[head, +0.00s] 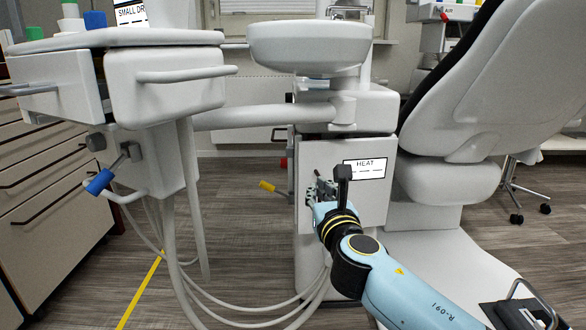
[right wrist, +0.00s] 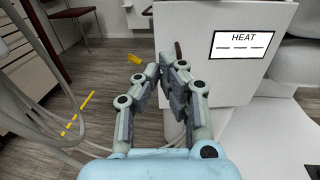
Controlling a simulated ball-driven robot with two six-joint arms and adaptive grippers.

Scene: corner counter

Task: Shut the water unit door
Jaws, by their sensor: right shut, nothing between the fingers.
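The water unit door (head: 345,215) is the white panel with the HEAT label, below the basin. A dark gap shows along its top edge, and it looks out of line with the cabinet; how far it stands open I cannot tell. The door also shows in the right wrist view (right wrist: 185,20), with its lower left part near the fingers. My right gripper (head: 318,188) is shut and empty in front of the door's left part. Its fingers show in the right wrist view (right wrist: 160,78); contact with the door is unclear. My left gripper is out of view.
A yellow lever (head: 268,186) sticks out left of the door. The basin (head: 310,45) hangs above it, and the white chair (head: 490,110) stands close on the right. Hoses (head: 195,215) hang from the tray unit at left. Open floor lies between.

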